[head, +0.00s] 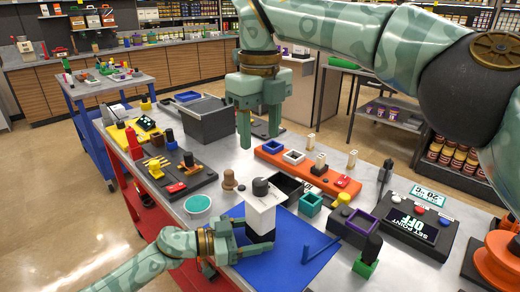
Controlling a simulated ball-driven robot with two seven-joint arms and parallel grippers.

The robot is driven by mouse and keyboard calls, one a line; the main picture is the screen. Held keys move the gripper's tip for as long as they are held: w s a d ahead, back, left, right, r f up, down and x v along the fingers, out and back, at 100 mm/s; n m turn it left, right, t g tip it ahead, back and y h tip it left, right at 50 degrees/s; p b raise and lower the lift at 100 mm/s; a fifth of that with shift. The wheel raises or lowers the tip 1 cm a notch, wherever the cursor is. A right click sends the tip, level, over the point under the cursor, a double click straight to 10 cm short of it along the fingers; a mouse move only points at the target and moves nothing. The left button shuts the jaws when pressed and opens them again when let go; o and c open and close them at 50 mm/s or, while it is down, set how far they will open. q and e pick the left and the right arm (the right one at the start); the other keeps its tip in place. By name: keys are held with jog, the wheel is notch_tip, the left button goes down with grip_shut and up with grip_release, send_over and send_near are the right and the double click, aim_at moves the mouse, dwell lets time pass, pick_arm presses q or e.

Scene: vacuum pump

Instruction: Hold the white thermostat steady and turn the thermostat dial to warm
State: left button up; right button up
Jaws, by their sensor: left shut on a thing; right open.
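The white thermostat (261,217) stands upright on a blue mat (300,268) at the front of the table. A dark round dial (260,187) sits on its top. My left gripper (256,250) is shut on the thermostat low down, near the mat. Its grip is partly hidden by its own fingers. My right gripper (259,128) is open and empty, fingers pointing down. In the picture it is above the dial, apart from it and farther back. The dial's marks are too small to read.
A teal bowl (197,204) and a brown knob piece (229,180) stand left of the thermostat. An orange tray (292,172) lies behind. A dark panel reading "SET POINT OFF" (410,232) is at right.

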dwell(0.4)
pick_arm(q)
jog(key=o, duration=0.9)
jog(key=shift+c, duration=0.2)
